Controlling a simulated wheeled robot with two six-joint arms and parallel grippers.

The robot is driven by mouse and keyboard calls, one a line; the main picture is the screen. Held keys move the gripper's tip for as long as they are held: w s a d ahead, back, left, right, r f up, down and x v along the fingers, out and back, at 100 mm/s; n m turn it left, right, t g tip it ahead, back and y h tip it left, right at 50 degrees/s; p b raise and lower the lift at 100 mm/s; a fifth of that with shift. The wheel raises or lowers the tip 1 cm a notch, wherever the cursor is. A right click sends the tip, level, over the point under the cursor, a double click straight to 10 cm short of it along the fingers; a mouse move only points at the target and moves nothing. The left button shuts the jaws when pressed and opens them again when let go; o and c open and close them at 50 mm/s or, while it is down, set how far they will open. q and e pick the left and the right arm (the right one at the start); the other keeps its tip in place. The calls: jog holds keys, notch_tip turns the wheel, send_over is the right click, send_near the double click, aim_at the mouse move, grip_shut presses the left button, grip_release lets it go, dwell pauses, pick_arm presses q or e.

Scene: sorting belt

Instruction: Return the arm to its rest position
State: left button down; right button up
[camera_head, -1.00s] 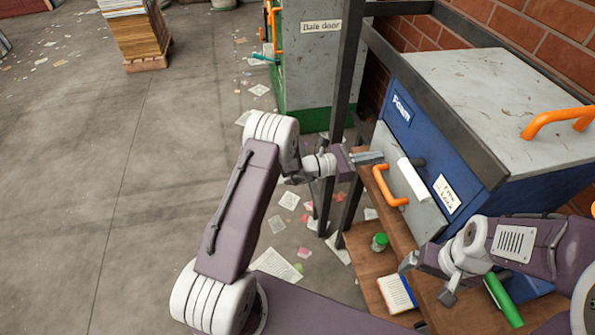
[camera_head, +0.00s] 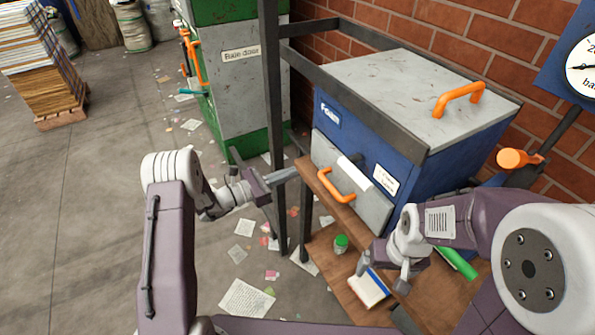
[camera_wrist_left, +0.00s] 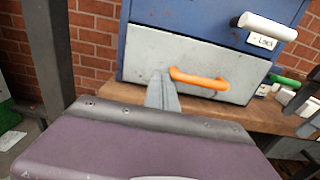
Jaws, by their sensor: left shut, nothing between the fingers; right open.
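My left gripper (camera_head: 283,177) is shut and empty, out in front of the blue Foam box (camera_head: 338,131), left of its orange handle. It also shows in the left wrist view (camera_wrist_left: 163,92), with the fingers together and the grey door panel behind them. My right gripper (camera_head: 381,272) is open, low over the wooden shelf at the right, beside a book. My left arm is bent, its elbow raised over the floor at the left.
A green-lidded jar (camera_head: 341,243) and a book (camera_head: 369,289) lie on the wooden shelf. A dark metal post (camera_head: 271,90) stands behind my left gripper.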

pick_arm(q)
jog(key=v, duration=0.4)
jog(key=shift+w+a+f, duration=0.1)
jog(key=shift+w+f, duration=0.1)
jog(key=shift+f, duration=0.1)
